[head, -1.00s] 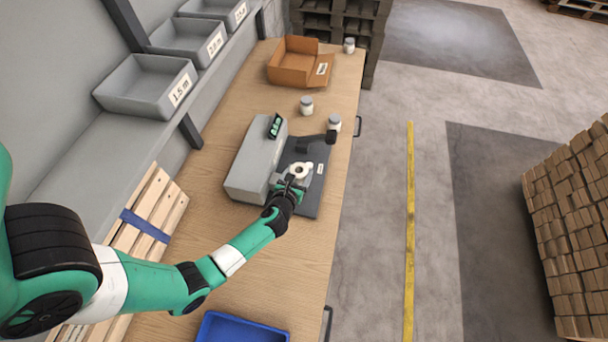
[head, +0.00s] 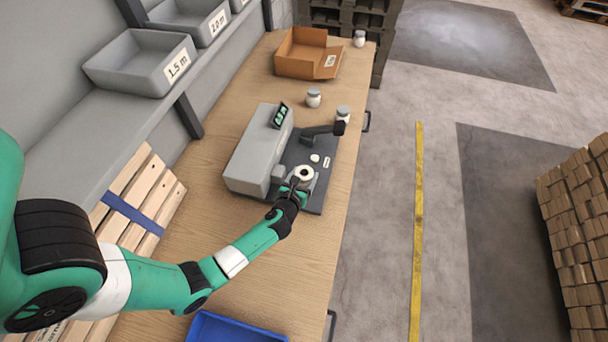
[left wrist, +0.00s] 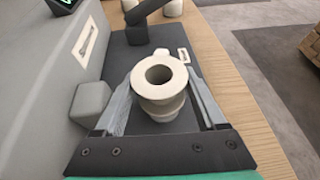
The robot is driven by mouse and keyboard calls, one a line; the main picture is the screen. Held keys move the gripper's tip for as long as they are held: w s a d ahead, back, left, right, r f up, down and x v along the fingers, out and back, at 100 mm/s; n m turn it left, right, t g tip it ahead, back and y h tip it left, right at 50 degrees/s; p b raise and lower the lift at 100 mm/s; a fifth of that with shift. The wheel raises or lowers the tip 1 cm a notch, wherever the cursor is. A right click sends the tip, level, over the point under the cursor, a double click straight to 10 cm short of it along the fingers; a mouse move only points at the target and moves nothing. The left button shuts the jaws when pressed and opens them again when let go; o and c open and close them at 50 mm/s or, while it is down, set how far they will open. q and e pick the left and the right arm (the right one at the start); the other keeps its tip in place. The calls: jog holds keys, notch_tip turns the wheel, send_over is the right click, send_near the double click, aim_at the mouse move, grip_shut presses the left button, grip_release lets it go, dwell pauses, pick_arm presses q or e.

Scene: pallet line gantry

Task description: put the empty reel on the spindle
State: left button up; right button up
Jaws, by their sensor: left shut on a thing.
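The empty reel (left wrist: 161,80) is white with a round hole through its middle. In the left wrist view it stands upright between the two fingers of my left gripper (left wrist: 160,100), which is shut on it. In the head view the reel (head: 304,173) shows at the tip of my left gripper (head: 298,183), over the dark base plate of the grey machine. A small light round piece (head: 315,158) lies on the plate just beyond the reel; I cannot tell whether it is the spindle. The reel hides what is beneath it. My right gripper is out of view.
The grey machine (head: 258,150) with a small display stands left of the plate (head: 318,196). A dark arm (head: 322,131) reaches over the plate's far end. White jars (head: 313,97) and an open cardboard box (head: 302,55) stand farther back. A blue tray (head: 236,328) is near.

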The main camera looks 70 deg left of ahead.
pick_arm(q)
jog(key=shift+f+b, duration=0.9)
jog(key=shift+f, duration=0.55)
jog(key=o, duration=1.4)
jog(key=p+v, duration=0.3)
jog(key=v, duration=0.7)
jog(key=shift+s+d+r, duration=0.1)
jog(key=shift+d+r, duration=0.1)
jog(key=shift+d, duration=0.05)
jog(key=shift+s+d+r, duration=0.15)
jog(key=shift+s+d, duration=0.15)
jog(key=shift+s, duration=0.05)
